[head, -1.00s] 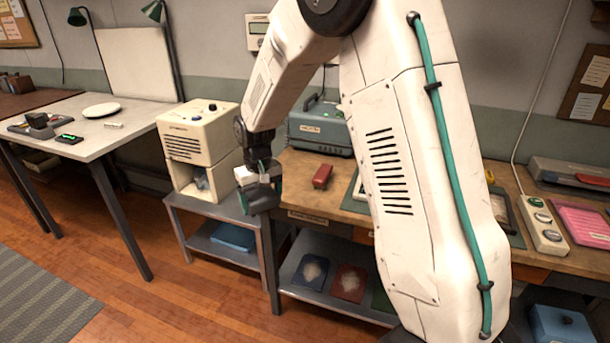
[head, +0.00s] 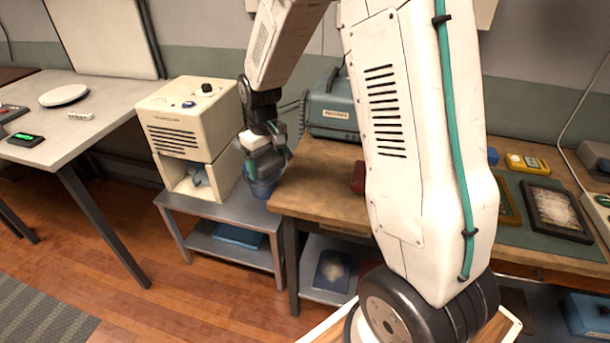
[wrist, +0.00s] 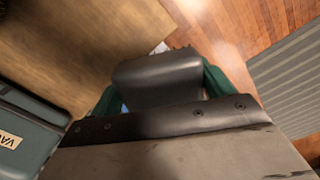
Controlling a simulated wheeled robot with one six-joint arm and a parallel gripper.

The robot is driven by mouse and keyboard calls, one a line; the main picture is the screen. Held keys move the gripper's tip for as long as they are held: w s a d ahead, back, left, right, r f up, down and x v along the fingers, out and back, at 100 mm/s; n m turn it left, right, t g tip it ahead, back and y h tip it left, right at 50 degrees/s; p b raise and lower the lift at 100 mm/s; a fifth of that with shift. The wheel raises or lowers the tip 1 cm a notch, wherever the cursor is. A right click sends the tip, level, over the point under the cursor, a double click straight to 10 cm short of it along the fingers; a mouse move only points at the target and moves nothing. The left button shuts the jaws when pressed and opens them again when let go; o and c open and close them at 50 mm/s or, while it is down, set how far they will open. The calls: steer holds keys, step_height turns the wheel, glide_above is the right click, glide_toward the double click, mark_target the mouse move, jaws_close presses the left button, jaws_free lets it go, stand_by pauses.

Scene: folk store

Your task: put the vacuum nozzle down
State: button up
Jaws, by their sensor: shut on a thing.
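My gripper (head: 264,160) hangs in the gap between the cream machine and the wooden bench, by the bench's left end. In the wrist view its teal fingers (wrist: 160,82) are shut on a dark grey, smooth piece, which looks like the vacuum nozzle (wrist: 158,72). The nozzle is held clear of the bench top; its far end is hidden. The teal vacuum unit (head: 333,112) stands at the back of the wooden bench (head: 310,190), right of my gripper. It also shows at the left of the wrist view (wrist: 25,130).
The cream machine (head: 190,125) sits on a low metal stand (head: 190,205). A blue container (head: 263,188) shows just below my gripper. A red block (head: 358,178) on the bench is partly hidden by my arm. Bench top left of it is clear. A grey table (head: 75,130) stands left.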

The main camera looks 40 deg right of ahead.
steer(key=s+d, duration=0.1)
steer(key=s, duration=0.1)
steer(key=s+d+n, duration=0.1)
steer(key=s+d, duration=0.1)
steer(key=s, duration=0.1)
steer(key=s+d+n, duration=0.1)
steer(key=s+d, duration=0.1)
steer(key=s, duration=0.1)
steer(key=shift+s+f, duration=0.1)
steer(key=shift+f, duration=0.25)
steer(key=s+d+n, duration=0.1)
steer(key=s, duration=0.2)
steer(key=s+d+f+n, duration=0.1)
steer(key=s, duration=0.2)
steer(key=s+d+n, duration=0.1)
steer(key=s, duration=0.2)
steer(key=shift+s+d+f+n, duration=0.1)
steer(key=shift+s+f+n, duration=0.15)
steer(key=shift+f+n, duration=0.15)
glide_above(312, 181)
steer(key=shift+f, duration=2.4)
steer(key=shift+f, duration=0.15)
steer(key=o, duration=1)
